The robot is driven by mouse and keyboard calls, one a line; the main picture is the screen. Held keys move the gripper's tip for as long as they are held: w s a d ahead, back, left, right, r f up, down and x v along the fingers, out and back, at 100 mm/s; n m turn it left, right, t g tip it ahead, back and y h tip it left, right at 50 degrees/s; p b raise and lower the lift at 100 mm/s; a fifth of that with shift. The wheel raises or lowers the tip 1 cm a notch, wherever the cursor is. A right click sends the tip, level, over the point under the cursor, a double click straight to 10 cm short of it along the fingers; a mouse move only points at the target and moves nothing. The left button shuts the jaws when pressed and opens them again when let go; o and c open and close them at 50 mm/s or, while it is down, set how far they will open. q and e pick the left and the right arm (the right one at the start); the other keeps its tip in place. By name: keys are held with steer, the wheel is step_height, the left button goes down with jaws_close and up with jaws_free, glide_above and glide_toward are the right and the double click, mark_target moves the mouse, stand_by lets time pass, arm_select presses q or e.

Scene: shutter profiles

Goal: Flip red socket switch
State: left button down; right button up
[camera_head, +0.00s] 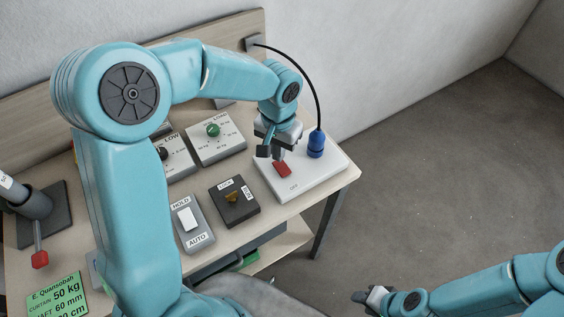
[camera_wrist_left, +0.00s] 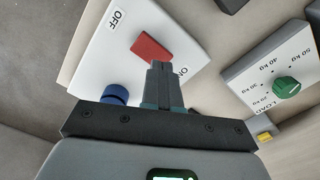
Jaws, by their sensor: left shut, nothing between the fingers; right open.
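The red switch (camera_head: 282,169) sits on a white socket plate (camera_head: 312,184) at the right end of the bench. In the left wrist view the red switch (camera_wrist_left: 151,48) lies just beyond my fingertips, between the OFF and ON labels. My left gripper (camera_head: 279,156) is shut and empty, right over the switch. Its closed fingers (camera_wrist_left: 157,68) reach the switch's near edge in the left wrist view; I cannot tell whether they touch it. A blue plug (camera_head: 316,146) with a black cable stands in the socket plate. My right gripper (camera_head: 372,299) is open at the bottom right, away from the bench.
Beside the plate are a black box with a brass knob (camera_head: 232,197), a grey HOLD/AUTO switch (camera_head: 193,222) and a white box with a green dial (camera_head: 213,130). A green card (camera_head: 57,296) lies at the lower left. Open floor is at the right.

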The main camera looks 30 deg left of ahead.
arm_select(q)
step_height(320, 180, up, 4)
steer(key=shift+w+f+p, duration=0.1)
steer(key=shift+f+p, duration=0.15)
steer(key=shift+p, duration=0.8)
steer(key=shift+r+p, duration=0.4)
steer(key=shift+r, duration=0.25)
steer(key=shift+f, duration=0.1)
